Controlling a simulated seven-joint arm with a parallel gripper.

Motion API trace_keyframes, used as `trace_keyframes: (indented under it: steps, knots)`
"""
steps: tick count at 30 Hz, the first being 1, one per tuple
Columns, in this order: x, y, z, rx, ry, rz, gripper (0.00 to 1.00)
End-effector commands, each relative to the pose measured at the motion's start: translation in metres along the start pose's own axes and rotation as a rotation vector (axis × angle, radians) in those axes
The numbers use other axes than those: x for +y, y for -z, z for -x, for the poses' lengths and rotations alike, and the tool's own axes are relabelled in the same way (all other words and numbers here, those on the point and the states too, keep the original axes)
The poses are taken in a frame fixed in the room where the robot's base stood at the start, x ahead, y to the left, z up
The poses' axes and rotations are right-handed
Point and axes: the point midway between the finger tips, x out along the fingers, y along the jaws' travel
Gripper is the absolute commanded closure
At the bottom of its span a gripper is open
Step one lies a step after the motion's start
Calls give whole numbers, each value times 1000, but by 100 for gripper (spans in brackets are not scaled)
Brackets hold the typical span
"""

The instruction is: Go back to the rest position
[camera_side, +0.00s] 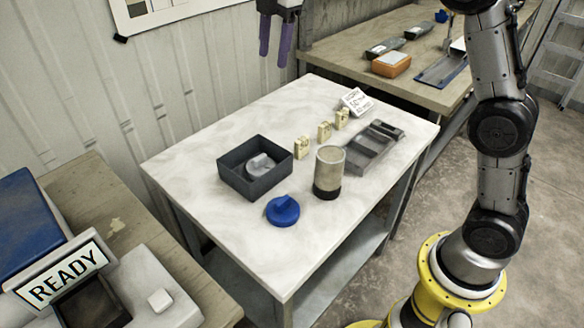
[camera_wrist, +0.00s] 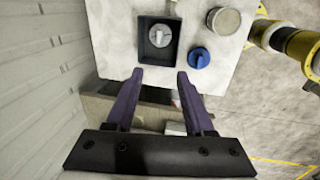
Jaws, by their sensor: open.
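My gripper (camera_side: 275,38) is at the top of the side view, well above the back left part of the white table (camera_side: 215,140). Its two purple fingers are apart with nothing between them. The gripper also shows in the wrist view (camera_wrist: 157,76), with the fingers spread. Below it on the table is a dark square box (camera_side: 238,180) with a grey knobbed cap (camera_side: 261,163) inside. A blue knobbed cap (camera_side: 283,211) lies in front of the box. A beige cylinder with a dark lower band (camera_side: 329,172) stands upright to the right.
Several small beige blocks (camera_side: 324,131) stand behind the cylinder. A grey tray (camera_side: 370,150) and a small white sign (camera_side: 356,101) are at the table's right. A bench with a READY sign (camera_side: 62,275) is at front left. Another bench (camera_side: 350,60) stands behind. The space around my gripper is clear.

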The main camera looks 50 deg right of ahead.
Motion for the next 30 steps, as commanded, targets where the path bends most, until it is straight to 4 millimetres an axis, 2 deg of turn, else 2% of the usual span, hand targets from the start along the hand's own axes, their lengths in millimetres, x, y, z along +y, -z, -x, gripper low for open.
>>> trace_keyframes:
  steps: [1, 6, 9, 14, 19, 24, 27, 30]
  knots:
    - [-16, -2, 20, 1, -28, -22, 47]
    - [-74, -7, 62, 10, -101, -146, 47]
    - [-110, -10, 76, 21, -143, -247, 47]
    - [-172, -14, 84, 50, -205, -440, 47]
    - [-240, -18, 69, 98, -257, -692, 47]
    - [-299, -21, 32, 157, -283, -984, 47]
    - [-324, -22, 5, 185, -274, -1163, 47]
    - [-336, -22, -18, 196, -247, -1317, 47]
